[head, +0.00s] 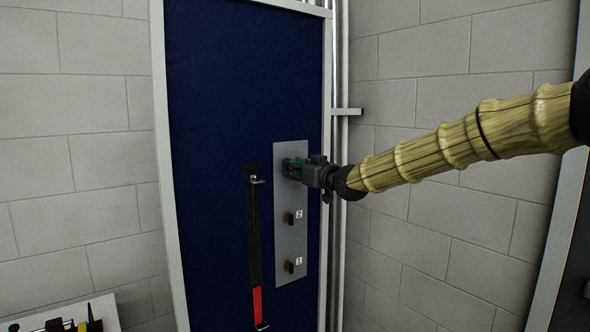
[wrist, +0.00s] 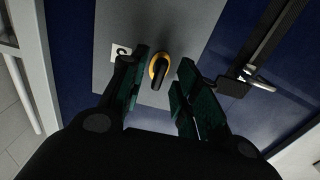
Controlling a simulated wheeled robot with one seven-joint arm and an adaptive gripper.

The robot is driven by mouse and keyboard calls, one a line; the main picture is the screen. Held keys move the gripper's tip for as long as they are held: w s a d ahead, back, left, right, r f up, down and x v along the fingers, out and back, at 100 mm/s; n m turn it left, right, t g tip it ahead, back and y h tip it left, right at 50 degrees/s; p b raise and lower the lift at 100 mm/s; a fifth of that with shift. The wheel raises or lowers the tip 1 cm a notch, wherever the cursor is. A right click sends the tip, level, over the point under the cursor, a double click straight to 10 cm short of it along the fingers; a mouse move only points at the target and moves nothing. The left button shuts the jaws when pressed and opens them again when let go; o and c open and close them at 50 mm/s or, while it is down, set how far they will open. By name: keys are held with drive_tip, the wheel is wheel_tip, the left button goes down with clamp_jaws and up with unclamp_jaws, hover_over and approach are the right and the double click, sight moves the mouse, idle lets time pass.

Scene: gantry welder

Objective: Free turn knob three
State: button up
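A grey plate (head: 291,238) on a blue panel carries a column of turn knobs. The knob labelled 2 (head: 288,218) and the knob labelled 1 (head: 289,267) show in the head view. My gripper (head: 294,167) is above them at the upper part of the plate and hides what is behind it there. In the wrist view my gripper (wrist: 162,92) is open, with a green-padded finger on each side of a yellow knob (wrist: 159,70) with a black handle. The fingers look apart from the knob. The label beside this knob is partly hidden and I cannot read it.
A black strap-like bar (head: 254,230) with a red lower end runs down the blue panel (head: 215,150) left of the plate. Its upper end, with a metal rod, shows near my finger in the wrist view (wrist: 264,50). A white surface with tools (head: 80,318) is at lower left.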

drive_tip(key=shift+s, duration=0.1)
drive_tip(key=v, duration=1.2)
